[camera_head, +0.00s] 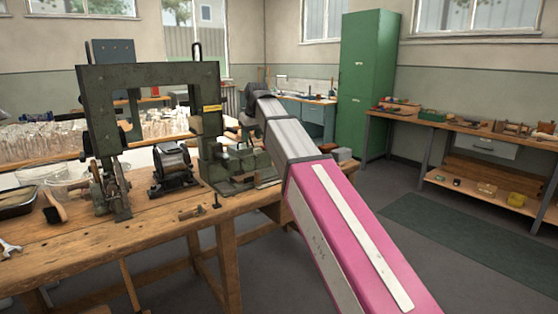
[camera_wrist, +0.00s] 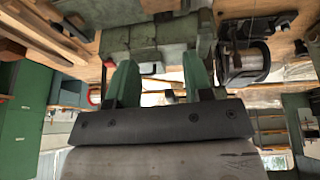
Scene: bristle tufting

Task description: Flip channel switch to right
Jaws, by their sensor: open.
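The dark green tufting machine (camera_head: 95,120) stands on the wooden bench (camera_head: 130,255) in the head view, with a yellow label on its right post. My arm reaches to the right end of its green base (camera_head: 240,165), and my gripper is not clearly visible there. In the wrist view my gripper (camera_wrist: 160,63) shows two green fingers spread apart with nothing held between them. The machine's green body (camera_wrist: 160,35) lies just beyond the fingertips. A small pale part (camera_wrist: 150,68) shows between the fingers. I cannot clearly make out the channel switch or its position.
A dark motor-like unit (camera_head: 172,168) sits on the bench left of the base; it shows right of the fingers in the wrist view (camera_wrist: 245,60). A brush (camera_head: 54,206), a wrench (camera_head: 10,247) and a small upright lever (camera_head: 215,200) are on the bench. Floor is free at right.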

